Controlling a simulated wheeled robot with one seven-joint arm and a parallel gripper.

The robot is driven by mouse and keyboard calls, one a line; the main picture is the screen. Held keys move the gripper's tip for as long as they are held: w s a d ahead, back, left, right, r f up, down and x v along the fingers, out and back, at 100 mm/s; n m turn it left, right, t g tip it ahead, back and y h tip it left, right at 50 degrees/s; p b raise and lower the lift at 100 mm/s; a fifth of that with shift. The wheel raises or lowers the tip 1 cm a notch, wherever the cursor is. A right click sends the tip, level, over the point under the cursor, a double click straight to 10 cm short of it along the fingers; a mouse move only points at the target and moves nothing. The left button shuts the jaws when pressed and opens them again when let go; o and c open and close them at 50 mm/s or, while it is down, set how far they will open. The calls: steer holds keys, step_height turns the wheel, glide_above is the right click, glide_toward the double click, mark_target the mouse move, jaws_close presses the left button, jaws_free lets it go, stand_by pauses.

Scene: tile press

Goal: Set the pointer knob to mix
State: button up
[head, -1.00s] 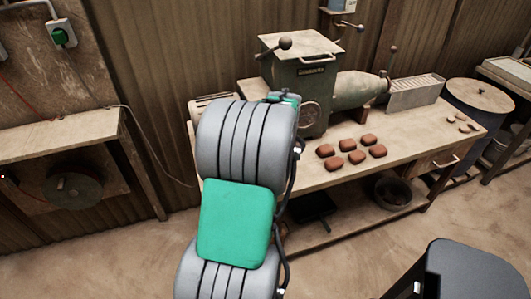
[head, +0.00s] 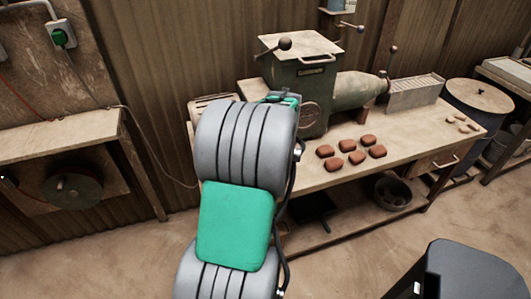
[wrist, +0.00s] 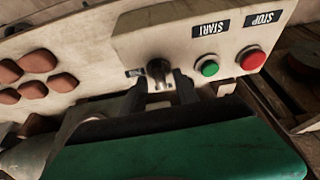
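The pointer knob (wrist: 159,73) is a small dark metal knob on a pale, worn control panel (wrist: 185,35), seen upside down in the wrist view. A small dark mark lies beside it, too small to read, so I cannot tell which setting it points at. My gripper (wrist: 160,92) is open, with one dark finger on each side of the knob and the tips close to the panel. I see a gap between fingers and knob; contact cannot be told. In the head view my arm hides the knob and most of the gripper.
Several brown clay pieces (head: 347,145) lie on the bench (head: 425,142) beside the green machine (head: 303,85).

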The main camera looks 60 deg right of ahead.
steer(key=v, duration=0.7)
steer(key=shift+r, duration=0.2)
steer(key=shift+a, duration=0.1)
